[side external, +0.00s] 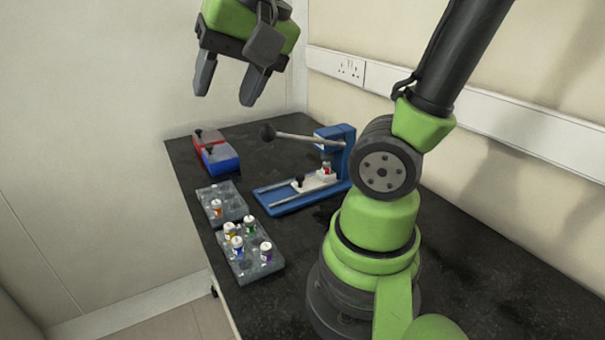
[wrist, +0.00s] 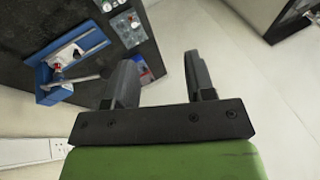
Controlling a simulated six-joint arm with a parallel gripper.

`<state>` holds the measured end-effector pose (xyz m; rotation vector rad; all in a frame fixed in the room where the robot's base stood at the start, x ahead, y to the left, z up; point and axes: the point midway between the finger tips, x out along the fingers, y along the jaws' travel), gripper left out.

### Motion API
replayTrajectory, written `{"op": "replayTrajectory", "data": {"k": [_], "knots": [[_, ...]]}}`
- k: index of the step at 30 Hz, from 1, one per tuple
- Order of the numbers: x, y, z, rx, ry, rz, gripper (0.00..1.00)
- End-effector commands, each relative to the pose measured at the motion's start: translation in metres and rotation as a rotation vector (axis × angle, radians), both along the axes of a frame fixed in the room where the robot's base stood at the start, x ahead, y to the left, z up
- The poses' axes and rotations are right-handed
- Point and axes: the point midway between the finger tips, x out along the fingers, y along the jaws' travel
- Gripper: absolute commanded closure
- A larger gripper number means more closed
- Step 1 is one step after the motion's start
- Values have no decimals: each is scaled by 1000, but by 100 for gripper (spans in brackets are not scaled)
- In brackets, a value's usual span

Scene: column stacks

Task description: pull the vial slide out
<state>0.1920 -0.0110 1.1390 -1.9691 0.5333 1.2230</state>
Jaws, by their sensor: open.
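The vial slide (side external: 316,182) is a white carriage with a black knob, set on rails of a blue press (side external: 345,165) on the dark table. A vial with a red part (side external: 326,168) stands on the slide, close to the press's upright. The press's lever (side external: 300,136) ends in a black ball and points left. The press also shows at the upper left of the wrist view (wrist: 43,80). My gripper (side external: 224,93) is open and empty, high above the table's far left end and well apart from the slide. In the wrist view its two fingers (wrist: 165,75) are spread.
Two grey racks (side external: 233,191) (side external: 270,265) with several capped vials stand along the table's left edge. A red box and a blue box (side external: 220,158) with black knobs sit at the far left. A wall with a socket (side external: 350,69) bounds the back.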

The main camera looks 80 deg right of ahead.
Motion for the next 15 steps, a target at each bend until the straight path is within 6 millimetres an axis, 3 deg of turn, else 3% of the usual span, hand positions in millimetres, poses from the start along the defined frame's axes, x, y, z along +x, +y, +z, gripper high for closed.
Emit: {"op": "replayTrajectory", "data": {"k": [3,9,15], "knots": [[32,-37,-8,72,122,-333,50],[68,-111,-41,161,277,-918,50],[74,-189,-98,190,391,-1514,50]]}}
